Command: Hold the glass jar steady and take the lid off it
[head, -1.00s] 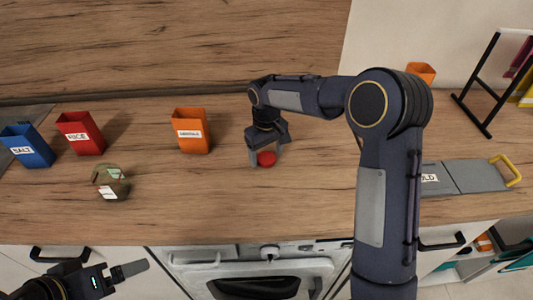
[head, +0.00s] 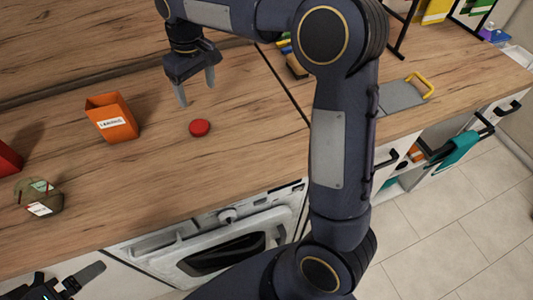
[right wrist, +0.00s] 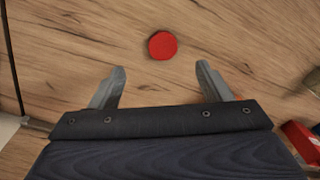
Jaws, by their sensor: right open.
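The glass jar (head: 38,197), greenish with a pale label, stands on the wooden counter at the left of the head view. Its top is too small to make out. A round red lid (head: 200,128) lies flat on the counter, well to the right of the jar; it also shows in the right wrist view (right wrist: 162,45). My right gripper (head: 197,93) is open and empty above the counter, behind the lid and apart from it. My left gripper (head: 88,274) is at the lower left, in front of the counter edge and away from the jar; its jaw opening is unclear.
An orange labelled canister (head: 112,118) stands between jar and lid, further back. A red canister (head: 8,158) is cut off at the left edge. A grey board with a yellow handle (head: 420,85) lies at the right. The counter around the lid is clear.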

